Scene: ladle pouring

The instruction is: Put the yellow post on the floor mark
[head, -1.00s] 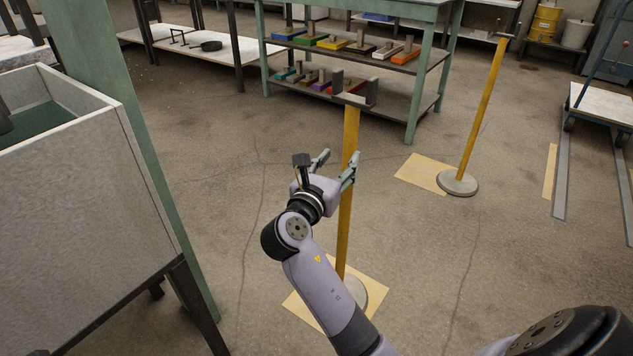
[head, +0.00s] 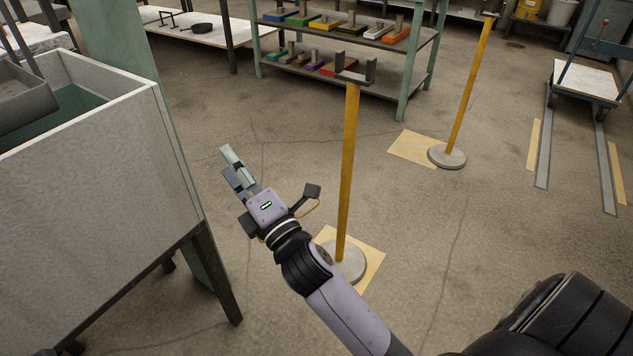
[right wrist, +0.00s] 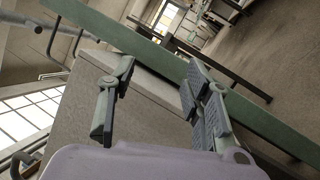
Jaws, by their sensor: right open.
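The near yellow post (head: 348,175) stands upright on its round grey base (head: 346,262), with a dark U-shaped fork (head: 356,76) on top. The base rests on a pale yellow square floor mark (head: 373,268), which shows around it; my arm hides the mark's front part. A second yellow post (head: 468,90) stands farther back, its base (head: 447,157) overlapping the right edge of another pale mark (head: 410,147). My right gripper (head: 233,170) is open and empty, left of the near post and apart from it. Its spread fingers also show in the right wrist view (right wrist: 155,98). My left gripper is out of view.
A grey-walled bin (head: 90,190) on dark legs stands close on the left. A green shelf rack (head: 330,90) with coloured blocks is at the back. A cart (head: 585,82) stands at the right by grey floor strips (head: 545,140). The floor between is open.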

